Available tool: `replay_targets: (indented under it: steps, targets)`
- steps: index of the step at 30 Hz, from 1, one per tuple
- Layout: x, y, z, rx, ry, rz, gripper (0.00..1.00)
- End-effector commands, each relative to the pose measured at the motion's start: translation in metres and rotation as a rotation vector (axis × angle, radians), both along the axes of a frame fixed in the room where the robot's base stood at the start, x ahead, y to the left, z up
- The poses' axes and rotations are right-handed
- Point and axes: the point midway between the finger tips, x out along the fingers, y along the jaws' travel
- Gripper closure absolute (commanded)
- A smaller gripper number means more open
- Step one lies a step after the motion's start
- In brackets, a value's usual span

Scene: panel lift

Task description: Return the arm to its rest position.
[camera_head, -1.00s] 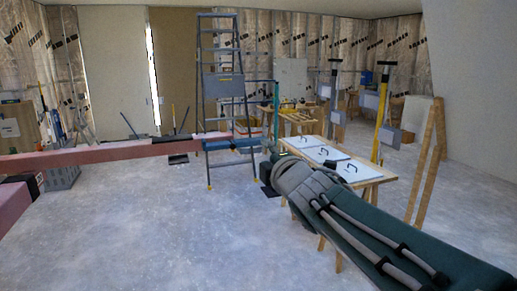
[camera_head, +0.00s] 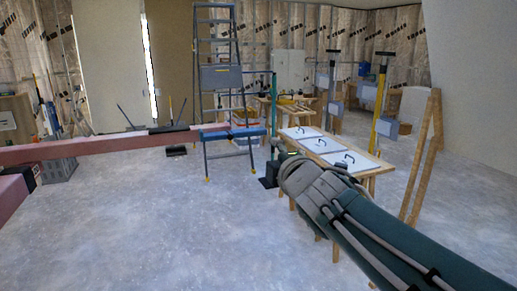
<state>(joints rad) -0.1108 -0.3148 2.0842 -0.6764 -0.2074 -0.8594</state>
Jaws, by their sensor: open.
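My arm (camera_head: 385,228) runs from the lower right corner up toward the middle of the view, a green sleeve with grey hoses and a grey padded far end (camera_head: 315,182). My gripper (camera_head: 279,147) shows small and dark beyond that end, partly hidden by it; it is open. I see nothing held in it. The arm's far end overlaps the near left part of the wooden table in the picture.
White panels with black handles (camera_head: 323,145) lie on the wooden table (camera_head: 374,171). A stepladder (camera_head: 222,78) and a teal post (camera_head: 273,100) stand behind. A long pink beam (camera_head: 85,151) crosses at left. A wooden frame (camera_head: 421,155) stands at right. The left foreground floor (camera_head: 160,230) is clear.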

Motion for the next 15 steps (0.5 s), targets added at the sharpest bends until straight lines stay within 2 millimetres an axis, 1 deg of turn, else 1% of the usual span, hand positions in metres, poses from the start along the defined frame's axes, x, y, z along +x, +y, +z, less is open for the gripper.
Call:
replay_targets:
  steps: [2,5,6,8,9,11,12,14,15]
  targets:
    - [-0.013,-0.019,-0.015,0.106,0.089,-0.083,0.46]
    - [-0.039,-0.047,-0.047,0.309,0.252,-0.234,0.46]
    - [-0.052,-0.057,-0.062,0.398,0.320,-0.299,0.46]
    - [-0.073,-0.069,-0.085,0.528,0.418,-0.395,0.46]
    - [-0.088,-0.076,-0.100,0.612,0.482,-0.460,0.46]
    - [-0.113,-0.083,-0.124,0.741,0.579,-0.559,0.46]
    - [-0.130,-0.086,-0.140,0.826,0.642,-0.625,0.46]
    - [-0.157,-0.088,-0.162,0.943,0.735,-0.724,0.46]
    - [-0.173,-0.087,-0.176,1.014,0.790,-0.787,0.46]
